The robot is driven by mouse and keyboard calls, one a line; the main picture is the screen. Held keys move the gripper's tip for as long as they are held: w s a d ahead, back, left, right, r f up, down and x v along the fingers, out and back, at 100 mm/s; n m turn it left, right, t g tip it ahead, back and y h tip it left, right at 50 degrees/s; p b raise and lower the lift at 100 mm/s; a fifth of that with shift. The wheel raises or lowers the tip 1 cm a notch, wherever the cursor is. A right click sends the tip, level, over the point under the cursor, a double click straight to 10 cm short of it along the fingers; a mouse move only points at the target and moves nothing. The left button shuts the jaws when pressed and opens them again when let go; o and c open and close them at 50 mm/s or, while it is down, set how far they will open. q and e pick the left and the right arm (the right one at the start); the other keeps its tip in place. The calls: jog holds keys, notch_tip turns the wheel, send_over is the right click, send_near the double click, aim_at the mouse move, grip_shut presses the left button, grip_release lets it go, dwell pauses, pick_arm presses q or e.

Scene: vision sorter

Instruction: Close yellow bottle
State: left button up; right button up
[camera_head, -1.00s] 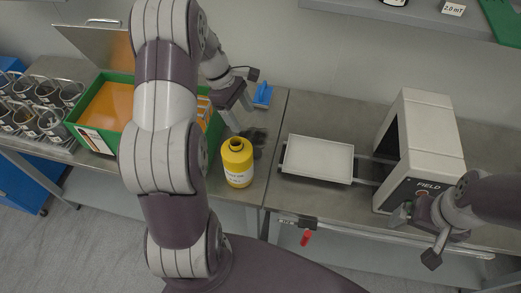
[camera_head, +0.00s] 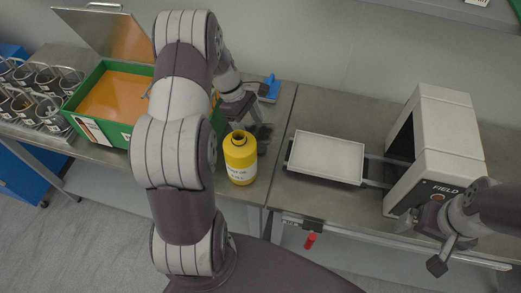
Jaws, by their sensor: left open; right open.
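The yellow bottle (camera_head: 241,163) stands upright on the metal bench, with a white label on its front. Its dark round mouth shows at the top, with no cap on it. My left gripper (camera_head: 238,122) is open, pointing down just behind the bottle's neck and partly hidden by it. A dark patch (camera_head: 263,134) lies on the bench right of this gripper; I cannot tell whether it is a cap or a shadow. My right gripper (camera_head: 420,242) is open and empty at the lower right, by the front of the grey-white machine.
A green crate (camera_head: 108,136) with an orange inside stands left of my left arm, beside several dark cups (camera_head: 50,112). A white tray (camera_head: 326,158) lies right of the bottle, before the box-shaped machine (camera_head: 450,135). A blue item (camera_head: 270,88) lies at the back.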

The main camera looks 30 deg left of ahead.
aim_at(261, 148)
pick_arm(q)
jog(key=shift+f, duration=0.6)
jog(key=shift+d+f, duration=0.25)
jog(key=shift+f, duration=0.15)
jog(key=x, duration=0.6)
jog(key=shift+f, duration=0.1)
jog(key=c, duration=1.1)
